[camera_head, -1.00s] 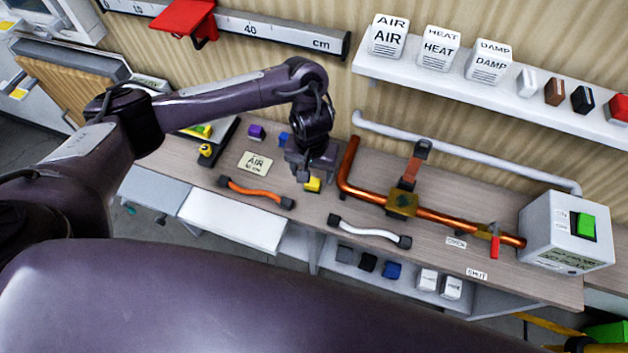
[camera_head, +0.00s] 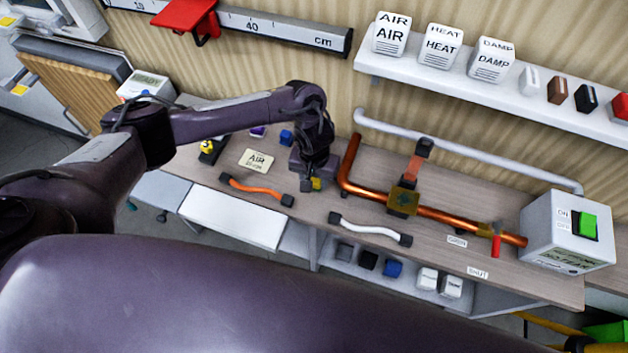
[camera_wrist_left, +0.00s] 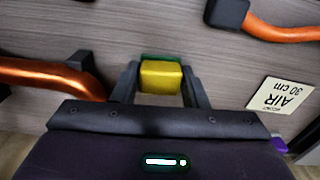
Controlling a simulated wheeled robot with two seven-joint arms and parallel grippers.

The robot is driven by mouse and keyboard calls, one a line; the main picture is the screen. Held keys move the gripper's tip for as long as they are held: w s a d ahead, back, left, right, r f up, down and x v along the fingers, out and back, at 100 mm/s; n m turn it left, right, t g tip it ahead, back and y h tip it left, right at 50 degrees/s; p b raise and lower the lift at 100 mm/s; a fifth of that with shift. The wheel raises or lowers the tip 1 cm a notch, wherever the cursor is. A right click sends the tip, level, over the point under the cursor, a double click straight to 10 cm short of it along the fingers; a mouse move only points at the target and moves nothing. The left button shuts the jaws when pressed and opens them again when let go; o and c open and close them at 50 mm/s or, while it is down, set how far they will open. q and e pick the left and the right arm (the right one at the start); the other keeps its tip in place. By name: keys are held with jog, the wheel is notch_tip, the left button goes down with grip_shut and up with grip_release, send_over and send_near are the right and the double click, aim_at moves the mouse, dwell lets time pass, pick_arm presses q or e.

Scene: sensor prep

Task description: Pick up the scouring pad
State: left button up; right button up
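The scouring pad, a small yellow block (camera_head: 316,184) on the bench, is partly hidden behind my left gripper in the head view. In the left wrist view the pad (camera_wrist_left: 161,77) shows its yellow face, with a thin green layer along its far edge. My left gripper (camera_head: 312,180) points down over it. In the left wrist view the two fingers (camera_wrist_left: 161,82) stand close on either side of the pad. I cannot tell whether they press on it. My right gripper is not in view.
An orange hose (camera_head: 256,191) and a white hose (camera_head: 370,231) lie near the front edge. A copper pipe (camera_head: 370,190) runs to the right of the gripper. An AIR card (camera_head: 257,160) lies to the left. A white switch box (camera_head: 566,235) stands at the right.

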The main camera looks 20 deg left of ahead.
aim_at(314, 179)
pick_arm(q)
jog(key=shift+c, duration=1.3)
jog(key=shift+r, duration=0.5)
notch_tip(314, 179, up, 19)
jog(key=p, duration=0.4)
